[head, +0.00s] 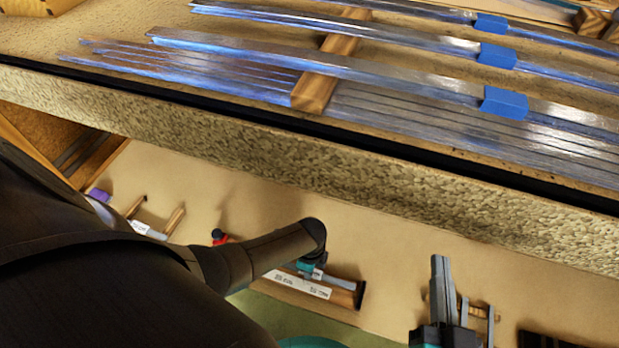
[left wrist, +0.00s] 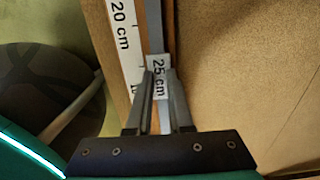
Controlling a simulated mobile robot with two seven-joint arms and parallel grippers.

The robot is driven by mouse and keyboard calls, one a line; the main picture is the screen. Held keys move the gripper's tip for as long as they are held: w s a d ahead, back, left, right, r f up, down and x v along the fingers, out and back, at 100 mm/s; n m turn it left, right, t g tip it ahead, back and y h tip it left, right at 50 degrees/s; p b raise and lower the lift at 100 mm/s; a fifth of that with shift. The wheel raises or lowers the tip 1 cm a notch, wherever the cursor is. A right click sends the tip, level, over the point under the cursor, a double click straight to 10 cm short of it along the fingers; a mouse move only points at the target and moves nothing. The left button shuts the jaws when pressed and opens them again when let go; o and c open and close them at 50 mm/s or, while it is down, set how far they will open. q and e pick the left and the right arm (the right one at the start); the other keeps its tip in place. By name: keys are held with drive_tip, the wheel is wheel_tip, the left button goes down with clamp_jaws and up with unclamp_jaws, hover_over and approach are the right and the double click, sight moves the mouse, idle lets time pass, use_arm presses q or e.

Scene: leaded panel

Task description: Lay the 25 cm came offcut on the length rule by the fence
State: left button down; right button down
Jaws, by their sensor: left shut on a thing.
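The 25 cm came offcut (left wrist: 154,30) is a narrow grey strip with a white "25 cm" tag (left wrist: 158,77) in the left wrist view. My left gripper (left wrist: 160,80) is shut on it at the tag. The strip runs along the length rule (left wrist: 124,45), a white scale reading "20 cm", with a wooden edge, seemingly the fence (left wrist: 170,32), on its other side. I cannot tell whether the strip touches the rule. In the head view my left gripper (head: 311,271) is partly hidden by its arm, over the rule (head: 300,285). My right gripper (head: 439,262) is at the lower right, its opening unclear.
A raised bench (head: 330,155) crosses the head view, with long shiny came strips (head: 390,70), blue tape (head: 503,103) and a wooden block (head: 315,90). Below it, small wooden racks (head: 175,220) stand on the tan surface. Tan surface between rule and right gripper is clear.

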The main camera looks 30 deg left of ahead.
use_arm(q)
drive_tip(key=shift+f, duration=0.25)
drive_tip(key=c, duration=0.7)
unclamp_jaws()
drive_tip(key=shift+c, duration=0.2)
